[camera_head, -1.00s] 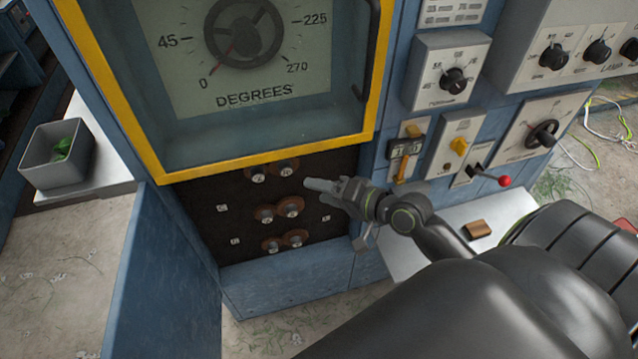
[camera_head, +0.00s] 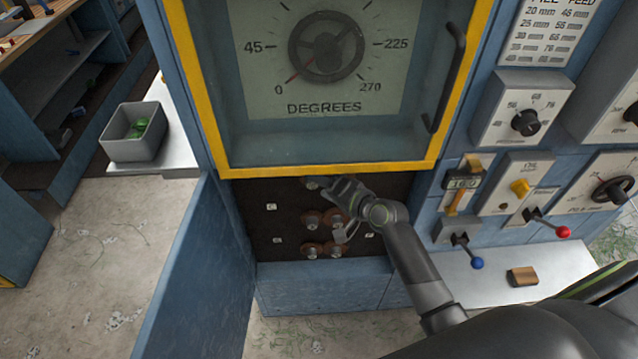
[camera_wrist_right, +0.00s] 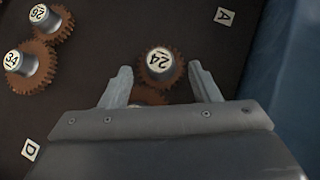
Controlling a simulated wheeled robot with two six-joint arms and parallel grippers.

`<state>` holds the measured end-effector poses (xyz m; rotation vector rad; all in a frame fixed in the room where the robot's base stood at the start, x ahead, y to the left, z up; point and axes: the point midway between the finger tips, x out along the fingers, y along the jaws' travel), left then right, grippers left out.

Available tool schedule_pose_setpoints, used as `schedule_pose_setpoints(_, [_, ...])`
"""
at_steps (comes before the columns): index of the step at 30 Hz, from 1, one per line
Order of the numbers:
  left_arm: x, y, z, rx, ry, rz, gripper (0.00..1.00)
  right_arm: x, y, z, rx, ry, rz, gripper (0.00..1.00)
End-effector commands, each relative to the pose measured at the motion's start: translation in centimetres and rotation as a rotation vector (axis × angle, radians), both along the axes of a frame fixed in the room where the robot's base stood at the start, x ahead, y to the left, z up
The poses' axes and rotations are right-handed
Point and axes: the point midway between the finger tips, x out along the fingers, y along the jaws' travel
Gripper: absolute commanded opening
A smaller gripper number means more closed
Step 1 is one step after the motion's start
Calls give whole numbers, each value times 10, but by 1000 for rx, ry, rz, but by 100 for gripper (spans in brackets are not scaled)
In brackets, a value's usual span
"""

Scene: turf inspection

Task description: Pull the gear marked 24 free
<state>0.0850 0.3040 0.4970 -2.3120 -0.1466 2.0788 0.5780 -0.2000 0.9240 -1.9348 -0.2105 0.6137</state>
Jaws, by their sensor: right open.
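The gear marked 24 (camera_wrist_right: 160,66) is brown and toothed with a pale round hub face. In the right wrist view it sits on a dark panel (camera_wrist_right: 95,90), between the two fingers of my right gripper (camera_wrist_right: 160,80). The fingers are open, one on each side of the hub, with a visible gap to it. Part of another brown gear shows just below it, mostly hidden by the gripper. In the head view my right gripper (camera_head: 325,185) is at the panel's top, covering the upper gears. My left gripper is not in view.
Gears marked 26 (camera_wrist_right: 48,18) and 34 (camera_wrist_right: 22,62) sit beside it in the wrist view. A yellow-framed window (camera_head: 330,172) is just above the panel. An open blue door (camera_head: 190,270) stands at left. A grey bin (camera_head: 135,135) is farther left.

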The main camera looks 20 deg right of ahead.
Motion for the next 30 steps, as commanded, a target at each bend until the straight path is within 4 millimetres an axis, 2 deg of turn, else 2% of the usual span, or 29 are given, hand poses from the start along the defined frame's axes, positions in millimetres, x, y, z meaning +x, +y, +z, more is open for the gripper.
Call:
schedule_pose_setpoints(6, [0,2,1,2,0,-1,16,14,7,-5,0,-1,-1,56])
schedule_pose_setpoints(16, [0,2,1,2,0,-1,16,16,8,-6,0,0,0,56])
schedule_pose_setpoints(28, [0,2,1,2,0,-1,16,16,8,-6,0,0,0,5])
schedule_pose_setpoints(29, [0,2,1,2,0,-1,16,16,8,-6,0,0,0,28])
schedule_pose_setpoints(30, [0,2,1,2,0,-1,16,16,8,-6,0,0,0,22])
